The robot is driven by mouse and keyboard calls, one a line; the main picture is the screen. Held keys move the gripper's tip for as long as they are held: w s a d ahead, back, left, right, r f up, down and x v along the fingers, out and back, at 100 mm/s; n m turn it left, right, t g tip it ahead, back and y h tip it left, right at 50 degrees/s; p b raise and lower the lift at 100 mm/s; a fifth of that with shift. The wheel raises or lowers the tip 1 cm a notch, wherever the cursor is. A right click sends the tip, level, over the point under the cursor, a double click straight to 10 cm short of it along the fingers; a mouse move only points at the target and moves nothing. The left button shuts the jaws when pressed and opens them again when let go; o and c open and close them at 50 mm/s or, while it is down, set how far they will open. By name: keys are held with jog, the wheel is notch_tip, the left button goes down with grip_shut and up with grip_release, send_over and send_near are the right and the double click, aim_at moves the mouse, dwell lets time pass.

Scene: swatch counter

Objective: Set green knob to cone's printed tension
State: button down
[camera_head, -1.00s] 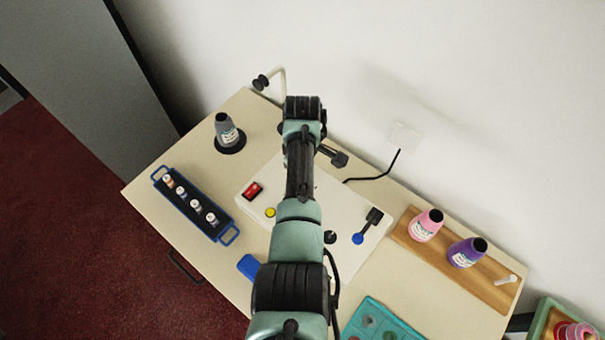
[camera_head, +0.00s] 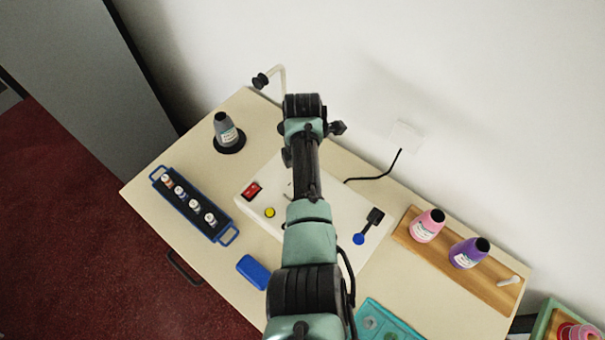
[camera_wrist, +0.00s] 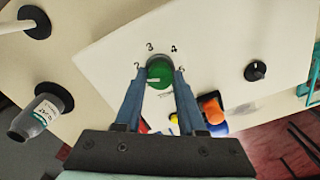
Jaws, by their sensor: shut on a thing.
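The green knob (camera_wrist: 159,72) sits on the white machine panel in the wrist view, with the numbers 2, 3 and 4 printed around it. My gripper (camera_wrist: 160,74) is shut on the knob, one blue finger on each side. A pale mark shows on the knob, but its exact setting is hard to tell. The grey cone (camera_head: 225,130) stands on a round black base at the left of the counter. It also shows in the wrist view (camera_wrist: 40,115) with a white label, whose print is too small to read. My arm hides the knob and gripper in the head view.
A red switch (camera_head: 252,190), a yellow button (camera_head: 269,212) and a blue-ended black lever (camera_head: 367,227) are on the panel (camera_head: 335,185). A blue rack (camera_head: 190,203) holds several small spools. Pink (camera_head: 427,225) and purple (camera_head: 468,252) cones stand on a wooden board.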

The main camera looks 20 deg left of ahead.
jog(key=n+b, duration=0.1)
jog(key=n, duration=0.4)
jog(key=shift+w+n, duration=0.1)
jog(key=shift+n, duration=0.2)
jog(key=n, duration=0.4)
jog(key=shift+r+n+b, duration=0.1)
jog(key=shift+n+b, duration=0.2)
jog(key=shift+b, duration=0.05)
jog(key=c, duration=0.5)
grip_release()
notch_tip(320, 180, up, 13)
jog(key=b, duration=0.2)
dwell(0.4)
